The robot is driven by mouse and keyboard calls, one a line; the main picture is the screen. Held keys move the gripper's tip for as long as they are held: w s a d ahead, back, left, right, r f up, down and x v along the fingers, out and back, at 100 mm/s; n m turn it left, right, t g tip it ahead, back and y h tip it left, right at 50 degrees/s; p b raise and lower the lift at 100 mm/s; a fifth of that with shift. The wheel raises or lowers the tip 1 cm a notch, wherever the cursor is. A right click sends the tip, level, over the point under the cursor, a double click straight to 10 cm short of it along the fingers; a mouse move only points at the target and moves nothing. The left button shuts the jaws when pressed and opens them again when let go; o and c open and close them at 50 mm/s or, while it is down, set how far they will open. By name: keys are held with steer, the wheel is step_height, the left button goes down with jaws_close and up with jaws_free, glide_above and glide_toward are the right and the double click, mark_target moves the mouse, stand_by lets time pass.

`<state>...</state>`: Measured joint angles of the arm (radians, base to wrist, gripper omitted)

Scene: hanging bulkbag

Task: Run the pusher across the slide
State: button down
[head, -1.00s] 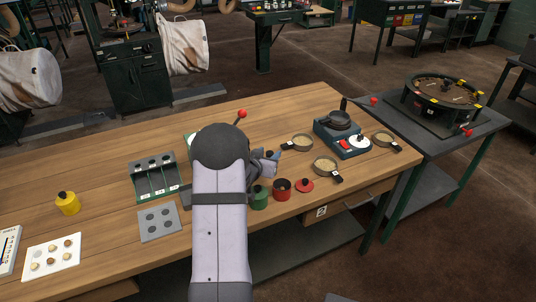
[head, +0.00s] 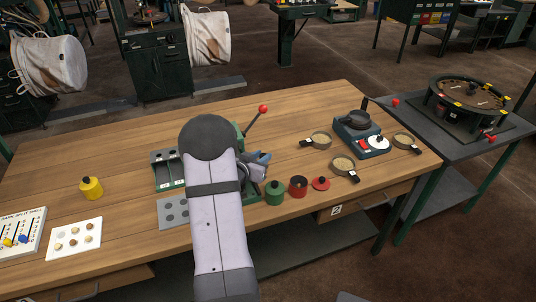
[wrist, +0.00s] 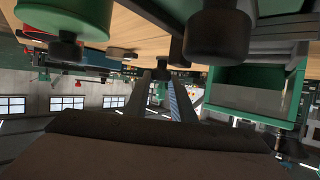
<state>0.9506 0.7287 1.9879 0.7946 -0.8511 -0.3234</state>
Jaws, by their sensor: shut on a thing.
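A green bench machine (head: 247,143) with a red-knobbed lever (head: 263,109) stands mid-table, largely hidden behind my arm. My gripper (head: 262,158) is at its right side in the head view. In the wrist view my gripper (wrist: 163,78) has its two fingers close together, shut on a small dark knob (wrist: 177,52) that seems to be the pusher's; the contact is hard to see. A green box-like part (wrist: 255,95) of the machine is close by on the right. I cannot make out the slide clearly.
A compartment rack (head: 168,170) and grey plate (head: 173,213) lie left of my arm. Small pans and a burner device (head: 358,135) are farther right. The table's back left is clear.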

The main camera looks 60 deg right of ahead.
steer(key=c, duration=1.5)
jaws_free()
steer(key=shift+b+v, duration=0.55)
steer(key=shift+v, duration=3.15)
